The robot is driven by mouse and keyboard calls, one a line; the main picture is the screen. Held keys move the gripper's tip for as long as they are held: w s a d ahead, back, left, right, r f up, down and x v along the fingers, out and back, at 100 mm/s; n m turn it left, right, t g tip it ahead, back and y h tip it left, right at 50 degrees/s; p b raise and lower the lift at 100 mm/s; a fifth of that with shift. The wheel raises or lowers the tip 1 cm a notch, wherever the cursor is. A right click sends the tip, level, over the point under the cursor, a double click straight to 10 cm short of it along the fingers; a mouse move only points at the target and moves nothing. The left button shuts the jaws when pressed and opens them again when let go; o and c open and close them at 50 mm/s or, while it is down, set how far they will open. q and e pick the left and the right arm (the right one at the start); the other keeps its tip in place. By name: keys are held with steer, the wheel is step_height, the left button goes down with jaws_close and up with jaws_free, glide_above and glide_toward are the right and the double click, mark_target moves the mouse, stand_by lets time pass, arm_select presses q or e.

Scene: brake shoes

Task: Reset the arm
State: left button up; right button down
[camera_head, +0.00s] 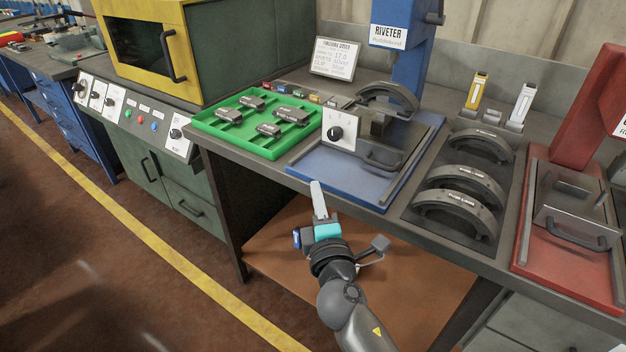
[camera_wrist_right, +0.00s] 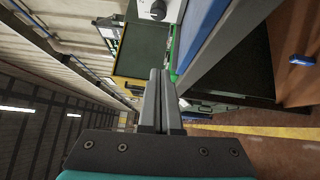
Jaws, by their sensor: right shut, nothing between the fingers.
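My right gripper (camera_head: 318,198) is in front of the bench's front edge, over the brown lower shelf, with its fingers pointing up toward the blue riveter base. Its two fingers (camera_wrist_right: 160,95) lie side by side and closed in the right wrist view, with nothing between them. My right arm (camera_head: 345,305) comes in from the bottom of the head view. My left gripper does not show in either view.
The blue riveter (camera_head: 402,45) holds a curved shoe. A green tray (camera_head: 210,125) of grey parts stands left of it. A dark tray (camera_head: 413,212) with several brake shoes and a red station (camera_head: 565,285) are at right. Open floor lies at left.

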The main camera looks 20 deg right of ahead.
steer(key=s+f+m+g+y, duration=0.1)
steer(key=s+f+m+g, duration=0.4)
steer(key=f, duration=1.1)
steer(key=s+f+m+g+y, duration=0.1)
steer(key=s+f+g, duration=0.45)
steer(key=f, duration=1.15)
steer(key=s+d+f+m+g, duration=0.2)
steer(key=s+f, duration=0.3)
steer(key=s, duration=0.4)
steer(key=s+d+f+m+g, duration=0.1)
steer(key=s+d+f+m, duration=0.2)
steer(key=s+f, duration=0.3)
steer(key=s+d+f+m+g, duration=0.2)
steer(key=s+f, duration=0.3)
steer(key=s, duration=0.8)
steer(key=shift+d+f+m+g, duration=0.25)
steer(key=shift+m+g, duration=0.1)
steer(key=shift+m, duration=0.45)
steer(key=shift+y, duration=0.3)
